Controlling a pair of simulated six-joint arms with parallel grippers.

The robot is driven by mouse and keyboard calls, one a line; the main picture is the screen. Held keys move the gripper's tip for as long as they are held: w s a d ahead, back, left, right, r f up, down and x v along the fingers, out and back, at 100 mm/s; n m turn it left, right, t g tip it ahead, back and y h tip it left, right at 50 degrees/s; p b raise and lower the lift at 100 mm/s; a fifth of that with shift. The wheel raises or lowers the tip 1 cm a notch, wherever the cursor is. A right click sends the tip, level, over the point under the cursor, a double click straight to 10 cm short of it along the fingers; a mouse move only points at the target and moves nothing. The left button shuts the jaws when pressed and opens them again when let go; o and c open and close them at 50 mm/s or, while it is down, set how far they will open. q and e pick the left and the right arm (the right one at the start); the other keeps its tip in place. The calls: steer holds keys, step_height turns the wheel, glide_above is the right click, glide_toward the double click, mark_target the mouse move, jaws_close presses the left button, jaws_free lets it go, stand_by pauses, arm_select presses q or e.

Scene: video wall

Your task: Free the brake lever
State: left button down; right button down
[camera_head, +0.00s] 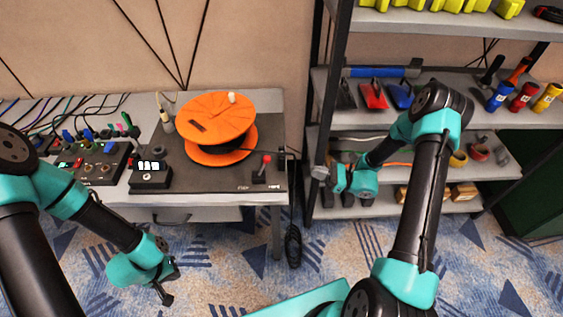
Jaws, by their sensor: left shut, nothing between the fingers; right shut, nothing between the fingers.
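A small lever with a red knob (266,159) stands on a dark base at the right front of the dark board (215,180) on the grey table; I take it to be the brake lever. An orange reel (214,120) with a pale peg on top stands behind and left of it. My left gripper (168,297) is shut and empty, low in front of the table over the carpet. My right gripper (320,172) is shut and empty, right of the table's edge and apart from the lever. Whether anything blocks the lever is too small to tell.
A black box with a lit display (150,175) and a control panel (98,163) with cables sit left on the table. A shelf rack (335,75) with tools and tins stands right, close to my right arm. Carpet in front is open.

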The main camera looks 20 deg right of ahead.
steer(key=shift+a, duration=0.15)
glide_toward(263, 167)
steer(key=w+a+r, duration=0.2)
steer(key=a+r, duration=0.1)
steer(key=r, duration=0.2)
steer(key=shift+w+a+r, duration=0.3)
steer(key=shift+w+a, duration=0.1)
steer(key=shift+a+r+h, duration=0.1)
steer(key=shift+h, duration=0.2)
